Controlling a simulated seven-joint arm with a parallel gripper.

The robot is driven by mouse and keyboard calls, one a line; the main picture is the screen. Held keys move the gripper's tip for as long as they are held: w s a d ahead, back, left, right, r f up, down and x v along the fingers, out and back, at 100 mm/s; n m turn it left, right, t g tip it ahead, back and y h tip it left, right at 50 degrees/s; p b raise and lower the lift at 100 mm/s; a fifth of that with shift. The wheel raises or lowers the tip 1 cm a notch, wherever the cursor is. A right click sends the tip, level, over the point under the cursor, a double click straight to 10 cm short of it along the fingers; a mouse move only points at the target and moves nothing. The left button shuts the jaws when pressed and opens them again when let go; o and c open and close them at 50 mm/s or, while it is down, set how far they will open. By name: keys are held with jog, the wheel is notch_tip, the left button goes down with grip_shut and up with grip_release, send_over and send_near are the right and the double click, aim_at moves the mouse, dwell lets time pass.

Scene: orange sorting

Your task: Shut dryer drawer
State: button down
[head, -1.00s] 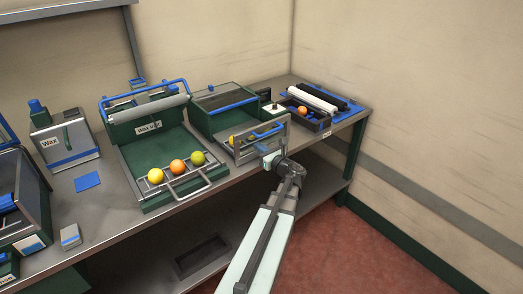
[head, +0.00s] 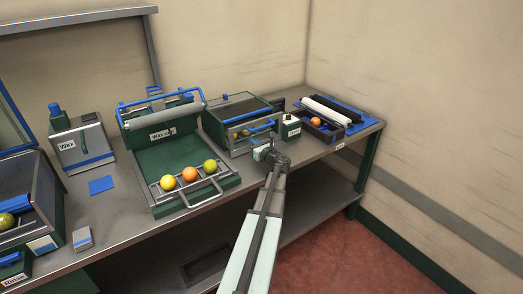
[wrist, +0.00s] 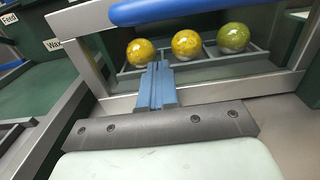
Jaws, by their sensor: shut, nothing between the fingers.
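The dryer (head: 212,122) is a green box with a dark top, standing toward the back of the bench. Its drawer front (head: 233,142) has a blue bar handle (head: 262,125) and sits at or close to the dryer body; any remaining gap is hard to tell. In the wrist view the blue handle (wrist: 180,9) crosses the top. Behind the drawer's front, two yellow fruits (wrist: 187,43) and a green one (wrist: 233,38) rest in a row. My gripper (head: 262,152) is shut and empty at the drawer front. Its blue fingers (wrist: 157,85) overlap the front's lower frame in the wrist view; contact is unclear.
Left of the dryer is a green wax tray (head: 165,158) with three fruits on its front rack. The bench's front edge is clear near my arm.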

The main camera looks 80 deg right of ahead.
aim_at(245, 135)
jog(key=x, duration=0.5)
jog(key=shift+d, duration=0.1)
jog(key=shift+w+d, duration=0.3)
jog(key=shift+w, duration=0.05)
jog(key=shift+w+d+r, duration=0.1)
jog(key=v, duration=1.5)
